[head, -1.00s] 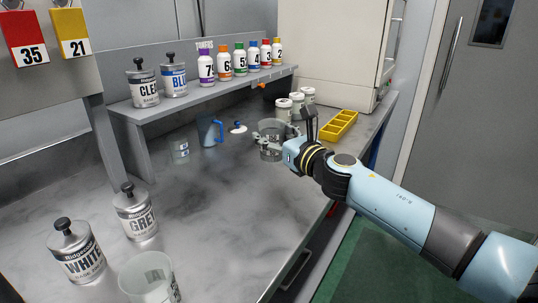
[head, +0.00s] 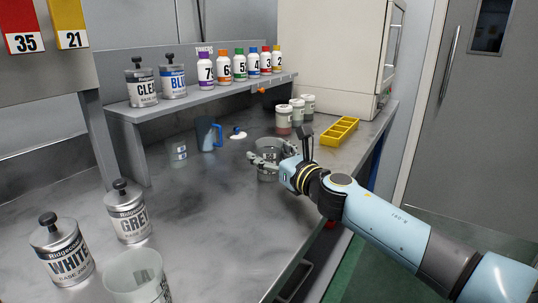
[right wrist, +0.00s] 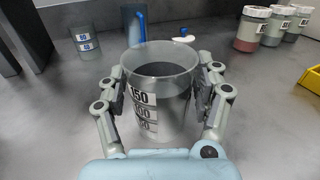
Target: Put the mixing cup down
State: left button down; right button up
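The clear mixing cup (right wrist: 162,118), with 150, 100 and 50 marks on its side, stands upright between the fingers of my right gripper (right wrist: 163,82) in the right wrist view. The finger pads press on its two sides. In the head view, the cup (head: 268,174) and my right gripper (head: 270,161) are over the middle right of the grey bench (head: 215,215). The cup's base is at or very close to the bench top; I cannot tell if it touches. My left gripper is not in view.
A blue-handled jug (head: 206,134), a small clear cup (head: 178,151) and a white-and-blue item (head: 238,133) stand behind. Lidded jars (head: 284,120) and a yellow tray (head: 340,131) are at back right. Grey (head: 128,212) and white (head: 62,252) cans and a large clear cup (head: 137,278) are front left.

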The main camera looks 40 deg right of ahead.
jog(key=shift+o, duration=0.6)
jog(key=shift+r, duration=0.1)
jog(key=shift+s+r, duration=0.1)
jog(key=s+b, duration=0.2)
jog(key=s, duration=0.9)
jog(key=shift+s, duration=0.4)
